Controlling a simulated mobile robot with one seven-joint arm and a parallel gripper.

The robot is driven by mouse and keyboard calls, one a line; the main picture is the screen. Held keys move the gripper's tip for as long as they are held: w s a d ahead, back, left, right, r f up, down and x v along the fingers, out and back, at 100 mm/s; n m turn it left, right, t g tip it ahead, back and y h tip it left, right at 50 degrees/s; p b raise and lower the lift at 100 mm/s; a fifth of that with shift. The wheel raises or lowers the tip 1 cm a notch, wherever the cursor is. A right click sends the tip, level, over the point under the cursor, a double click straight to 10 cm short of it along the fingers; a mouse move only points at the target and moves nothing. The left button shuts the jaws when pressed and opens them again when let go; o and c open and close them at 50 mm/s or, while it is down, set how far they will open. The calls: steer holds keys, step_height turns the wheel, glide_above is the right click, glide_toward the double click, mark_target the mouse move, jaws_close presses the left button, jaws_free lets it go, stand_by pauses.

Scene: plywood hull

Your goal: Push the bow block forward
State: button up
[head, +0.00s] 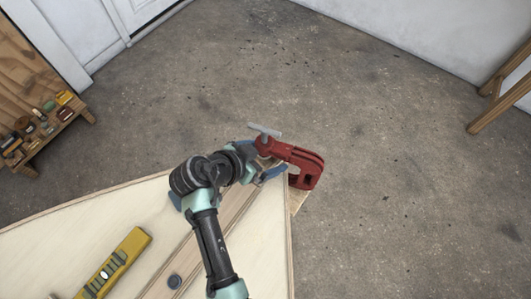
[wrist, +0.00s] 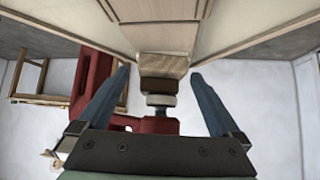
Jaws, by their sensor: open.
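The pale plywood hull (head: 120,215) narrows to its bow near the middle of the head view. A small wooden block (wrist: 163,66), apparently the bow block, shows at the hull's tip in the wrist view. My gripper (wrist: 160,76) is open, with one blue finger on each side of the block and a visible gap at each side. Whether anything touches the block I cannot tell. A red clamp (head: 305,165) sits at the bow beside my gripper; it also shows in the wrist view (wrist: 92,75), its screw end close to the block.
A low wooden bench (head: 40,145) with small items stands at the left. A wooden trestle (head: 498,90) stands at the right. The concrete floor (head: 400,170) beyond the bow is clear.

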steer(key=c, duration=1.3)
steer(key=o, duration=1.3)
steer(key=v, duration=1.3)
